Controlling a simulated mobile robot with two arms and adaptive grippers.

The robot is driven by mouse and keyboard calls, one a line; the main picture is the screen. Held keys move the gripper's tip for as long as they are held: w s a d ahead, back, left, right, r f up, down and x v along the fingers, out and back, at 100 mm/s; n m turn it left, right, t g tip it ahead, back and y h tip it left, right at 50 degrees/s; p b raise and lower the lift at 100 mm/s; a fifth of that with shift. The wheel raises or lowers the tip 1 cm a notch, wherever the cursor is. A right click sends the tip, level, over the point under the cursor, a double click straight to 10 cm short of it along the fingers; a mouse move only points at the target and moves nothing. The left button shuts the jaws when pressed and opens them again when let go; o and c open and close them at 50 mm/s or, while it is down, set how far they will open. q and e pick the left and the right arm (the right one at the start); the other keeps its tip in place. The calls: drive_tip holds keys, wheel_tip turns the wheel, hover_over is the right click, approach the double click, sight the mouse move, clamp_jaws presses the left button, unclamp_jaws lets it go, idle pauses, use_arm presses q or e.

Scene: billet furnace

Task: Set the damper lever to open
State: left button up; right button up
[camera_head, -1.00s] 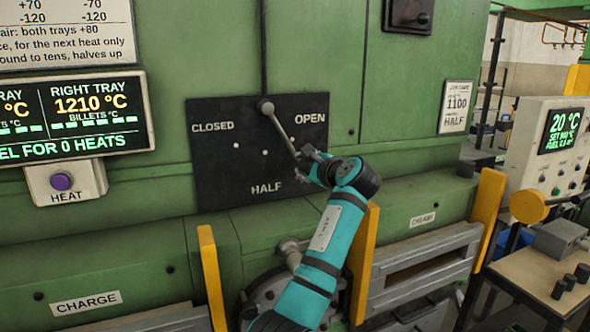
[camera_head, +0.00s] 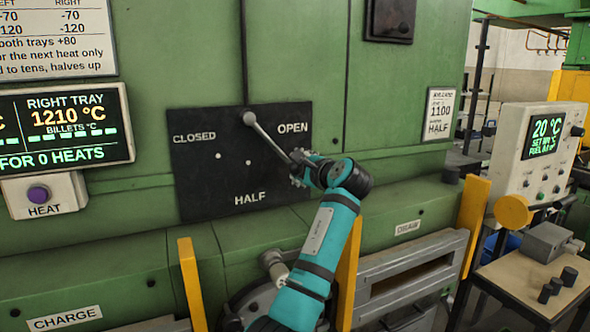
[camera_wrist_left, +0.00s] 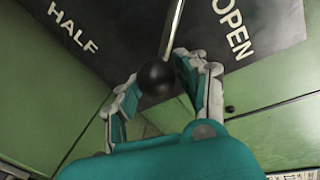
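The damper lever (camera_head: 268,137) is a grey rod pivoted at the top of a black plate (camera_head: 205,180) marked CLOSED, HALF and OPEN. It slants down to the right, between HALF and OPEN, its rod passing below the OPEN label (camera_head: 293,127). My left gripper (camera_head: 301,165) is at the lever's lower end. In the left wrist view, the lever's black ball knob (camera_wrist_left: 157,79) sits between the fingertips of my left gripper (camera_wrist_left: 160,75), which look closed on it. In the head view the knob is hidden by the gripper. My right gripper is not in view.
A display (camera_head: 70,123) and a purple HEAT button (camera_head: 38,194) are at the left. Yellow posts (camera_head: 190,283) stand before the furnace's lower front. A control box (camera_head: 535,150) and a small table (camera_head: 515,282) stand at the right.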

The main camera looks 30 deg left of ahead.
use_arm(q)
drive_tip(key=shift+o, duration=1)
drive_tip(key=shift+d+r, duration=0.1)
drive_tip(key=shift+d, duration=0.1)
drive_tip(key=shift+o, duration=0.3)
drive_tip(key=shift+d, duration=0.1)
drive_tip(key=shift+s+a, duration=0.1)
drive_tip(key=shift+a, duration=0.25)
drive_tip(key=shift+s+d, duration=0.15)
drive_tip(key=shift+s, duration=0.05)
drive_tip(key=v, duration=1.1)
drive_tip(key=shift+d, duration=0.45)
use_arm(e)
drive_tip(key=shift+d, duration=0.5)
